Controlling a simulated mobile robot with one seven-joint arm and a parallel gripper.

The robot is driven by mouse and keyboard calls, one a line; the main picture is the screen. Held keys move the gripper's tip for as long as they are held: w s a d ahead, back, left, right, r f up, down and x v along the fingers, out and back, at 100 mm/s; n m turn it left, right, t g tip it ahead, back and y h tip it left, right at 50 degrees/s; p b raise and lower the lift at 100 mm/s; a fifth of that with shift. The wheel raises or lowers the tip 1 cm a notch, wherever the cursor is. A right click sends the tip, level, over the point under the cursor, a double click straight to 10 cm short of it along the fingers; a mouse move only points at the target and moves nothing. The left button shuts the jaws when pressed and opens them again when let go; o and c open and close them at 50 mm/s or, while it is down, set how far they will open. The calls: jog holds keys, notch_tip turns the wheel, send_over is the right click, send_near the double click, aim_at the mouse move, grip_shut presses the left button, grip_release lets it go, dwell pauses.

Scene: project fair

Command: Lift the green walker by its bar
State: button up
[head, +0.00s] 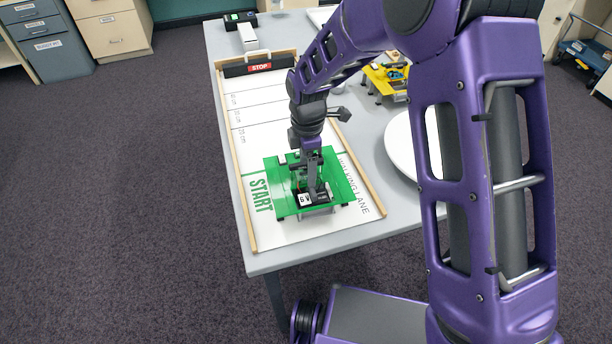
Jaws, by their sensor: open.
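The green walker (335,186) stands on the white walking lane at its START end, on the near part of the table. The fingers are open. My wrist and fingers hide the walker's bar, so I cannot tell whether the bar lies between the fingers or whether they touch it.
The walking lane (245,132) has raised wooden side rails and a STOP block (259,67) at its far end. A yellow walker (375,75) and a round white plate (402,150) stand to the right. Small dark devices (240,18) sit at the back. The table's near edge is close.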

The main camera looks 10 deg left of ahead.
jog(key=shift+c, duration=0.2)
grip_shut()
jog(key=shift+r, duration=0.1)
